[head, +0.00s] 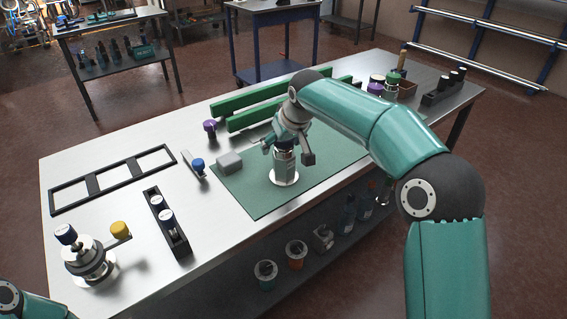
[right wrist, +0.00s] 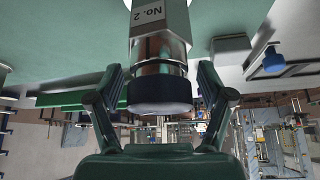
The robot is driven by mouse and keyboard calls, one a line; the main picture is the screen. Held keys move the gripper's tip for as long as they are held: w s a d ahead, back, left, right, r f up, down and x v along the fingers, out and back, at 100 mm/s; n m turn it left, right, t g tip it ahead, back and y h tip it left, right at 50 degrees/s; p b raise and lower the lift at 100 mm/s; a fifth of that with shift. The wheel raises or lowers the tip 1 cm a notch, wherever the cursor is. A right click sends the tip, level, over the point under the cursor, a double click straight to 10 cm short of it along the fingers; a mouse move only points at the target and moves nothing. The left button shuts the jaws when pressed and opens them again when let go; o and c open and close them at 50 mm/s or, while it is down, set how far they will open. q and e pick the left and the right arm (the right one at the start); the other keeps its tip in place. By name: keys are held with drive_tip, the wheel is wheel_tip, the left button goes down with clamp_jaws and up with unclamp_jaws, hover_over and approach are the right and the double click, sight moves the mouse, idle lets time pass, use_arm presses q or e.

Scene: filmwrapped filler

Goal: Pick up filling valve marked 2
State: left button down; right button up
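The filling valve marked "No. 2" (right wrist: 160,45) is a metal body with a white label and a dark cap. In the head view the valve (head: 284,161) stands upright on a white disc (head: 284,178) on the green mat (head: 240,190). My right gripper (head: 287,150) is at the valve's upper part. In the right wrist view its fingers (right wrist: 160,80) are spread on both sides of the valve, with a small gap visible beside the body; it is open. Only a piece of my left arm shows at the bottom left of the head view; its gripper is out of view.
A grey block (head: 229,162) lies left of the valve. Green rails (head: 265,103) lie behind it. Capped parts (head: 390,85) stand at back right.

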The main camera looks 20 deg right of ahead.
clamp_jaws()
drive_tip(key=shift+r, duration=0.1)
drive_tip(key=shift+r, duration=0.15)
